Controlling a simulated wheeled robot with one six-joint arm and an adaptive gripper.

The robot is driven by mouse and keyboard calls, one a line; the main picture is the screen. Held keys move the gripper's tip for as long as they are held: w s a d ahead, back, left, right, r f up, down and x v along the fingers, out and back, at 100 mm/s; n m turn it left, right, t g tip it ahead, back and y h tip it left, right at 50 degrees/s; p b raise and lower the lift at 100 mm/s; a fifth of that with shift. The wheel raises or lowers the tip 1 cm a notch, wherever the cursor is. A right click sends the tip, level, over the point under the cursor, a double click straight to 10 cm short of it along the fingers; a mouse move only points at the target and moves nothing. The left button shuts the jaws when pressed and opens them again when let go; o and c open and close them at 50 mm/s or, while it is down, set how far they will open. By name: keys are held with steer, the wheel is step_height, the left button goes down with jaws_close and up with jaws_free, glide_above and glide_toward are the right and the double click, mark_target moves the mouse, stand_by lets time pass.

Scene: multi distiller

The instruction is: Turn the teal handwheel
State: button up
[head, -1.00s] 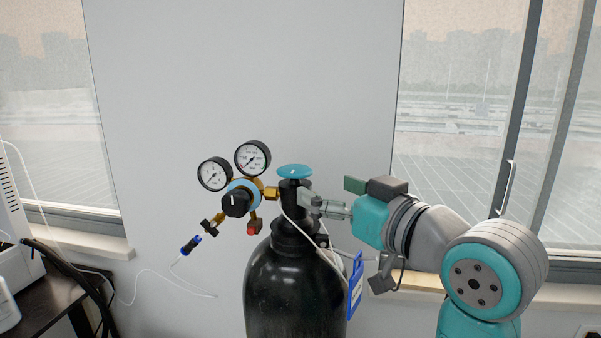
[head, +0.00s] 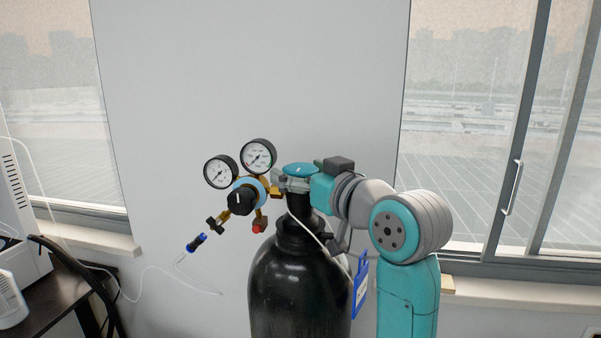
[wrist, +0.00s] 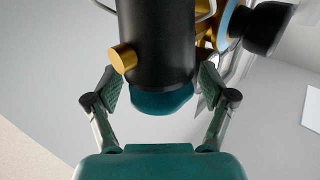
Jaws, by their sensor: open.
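The teal handwheel (head: 300,169) sits on top of the black valve neck of the gas cylinder (head: 300,290). In the wrist view the handwheel (wrist: 163,101) lies between the open fingers, partly hidden behind the black valve body (wrist: 155,45). My gripper (head: 290,183) has come in from the right at the height of the wheel. In the wrist view my gripper (wrist: 158,90) is open, with one finger on each side of the wheel. I cannot tell whether either finger touches it.
A brass regulator with two gauges (head: 258,156) and a black knob (head: 241,199) stands just left of the wheel. A blue tag (head: 360,288) hangs at the cylinder's right. A dark table (head: 70,290) with white equipment is at the far left. The wall behind is bare.

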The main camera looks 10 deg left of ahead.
steer(key=c, duration=1)
